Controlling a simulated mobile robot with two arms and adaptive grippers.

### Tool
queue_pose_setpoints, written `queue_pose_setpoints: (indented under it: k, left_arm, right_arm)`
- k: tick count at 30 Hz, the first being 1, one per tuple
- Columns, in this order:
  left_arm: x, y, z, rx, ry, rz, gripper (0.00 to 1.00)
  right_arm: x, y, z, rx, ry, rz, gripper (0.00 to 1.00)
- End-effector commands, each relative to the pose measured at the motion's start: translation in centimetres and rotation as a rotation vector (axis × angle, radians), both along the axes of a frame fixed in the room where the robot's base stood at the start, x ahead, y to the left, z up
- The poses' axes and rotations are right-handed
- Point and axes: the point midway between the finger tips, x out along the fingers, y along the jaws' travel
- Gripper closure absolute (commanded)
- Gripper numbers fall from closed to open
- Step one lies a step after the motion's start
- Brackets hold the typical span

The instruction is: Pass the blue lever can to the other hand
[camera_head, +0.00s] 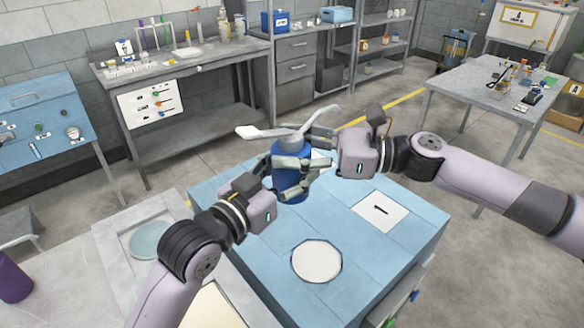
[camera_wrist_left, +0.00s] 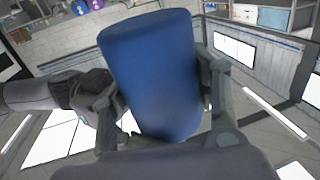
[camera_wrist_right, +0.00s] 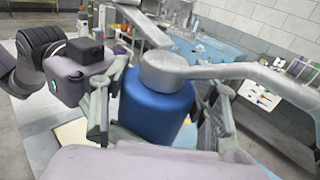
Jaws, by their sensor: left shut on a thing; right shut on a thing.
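The blue lever can (camera_head: 293,186) has a blue body, a grey top and a long grey lever and spout. It is held upright above the blue table (camera_head: 400,215). My left gripper (camera_head: 292,188) is shut on the lower part of its body. My right gripper (camera_head: 303,143) is shut on its upper part, near the grey top. In the left wrist view the blue body (camera_wrist_left: 155,75) fills the space between the fingers. In the right wrist view the body (camera_wrist_right: 155,105) and grey top sit between the fingers. The can's far side is hidden.
The blue table carries a white card marked 1 (camera_head: 381,211) and a white round disc (camera_head: 317,261). A pale tray with a round dish (camera_head: 149,241) lies at the left. Workbenches and shelves stand behind. A grey table (camera_head: 490,95) stands at the right.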

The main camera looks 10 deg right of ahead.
Motion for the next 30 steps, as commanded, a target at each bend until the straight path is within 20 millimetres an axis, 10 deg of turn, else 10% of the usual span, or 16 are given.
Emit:
queue_pose_setpoints:
  k: [12, 13, 30]
  left_arm:
    - [-0.3, -0.32, 0.03, -0.002, 0.001, -0.01, 0.87]
    - [-0.32, -0.33, 0.2, -0.005, -0.002, -0.01, 0.87]
    - [-0.15, -0.14, 0.17, -0.003, -0.003, -0.004, 0.87]
  right_arm:
    - [0.0, 0.09, 0.16, 0.002, -0.003, 0.001, 0.87]
    - [0.0, 0.09, 0.17, 0.002, -0.003, 0.001, 0.44]
    - [0.0, 0.03, 0.03, 0.001, 0.0, 0.0, 0.22]
